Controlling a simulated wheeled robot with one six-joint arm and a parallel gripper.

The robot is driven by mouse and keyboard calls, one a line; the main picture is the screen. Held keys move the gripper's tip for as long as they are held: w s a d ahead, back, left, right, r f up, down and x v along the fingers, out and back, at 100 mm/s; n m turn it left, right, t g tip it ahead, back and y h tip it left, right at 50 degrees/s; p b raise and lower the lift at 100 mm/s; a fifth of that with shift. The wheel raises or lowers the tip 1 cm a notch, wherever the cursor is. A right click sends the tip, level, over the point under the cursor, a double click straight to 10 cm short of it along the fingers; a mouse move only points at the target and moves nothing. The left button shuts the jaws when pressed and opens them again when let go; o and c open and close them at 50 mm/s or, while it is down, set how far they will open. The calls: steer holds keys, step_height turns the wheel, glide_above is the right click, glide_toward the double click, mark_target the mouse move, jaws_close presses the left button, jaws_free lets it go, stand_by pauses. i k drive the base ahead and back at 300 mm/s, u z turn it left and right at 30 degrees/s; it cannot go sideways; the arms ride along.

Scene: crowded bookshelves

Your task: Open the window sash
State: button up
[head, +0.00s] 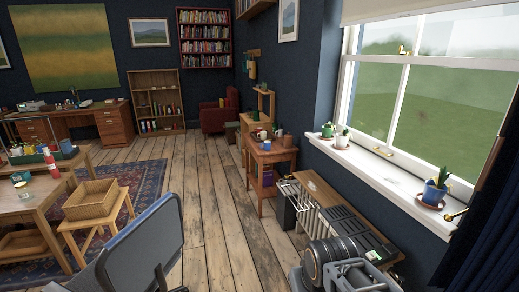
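The window sash (425,168) is a white wooden frame with glass at the right of the head view. Its bottom rail appears to rest on the white sill (375,172), so it looks shut. A small brass fitting (384,152) is at the bottom rail. A brass latch (404,50) is at the rail across the middle of the window. A brass handle-like piece (455,214) shows at the sill's near end. A grey and black part of my arm (340,262) is at the bottom edge, below and left of the window. Gripper fingers cannot be made out.
Potted plants stand on the sill, including a blue pot (434,192) and a green pot (328,130). A low wooden bench (322,190) and radiator-like rack stand below. A dark curtain (490,235) hangs right. A chair (140,250) is near left. Floorboards (205,215) between are clear.

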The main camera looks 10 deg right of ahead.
mark_target(463, 190)
steer(key=i, duration=3.05)
steer(key=z, duration=2.4)
steer(key=i, duration=0.5)
steer(key=u, duration=0.05)
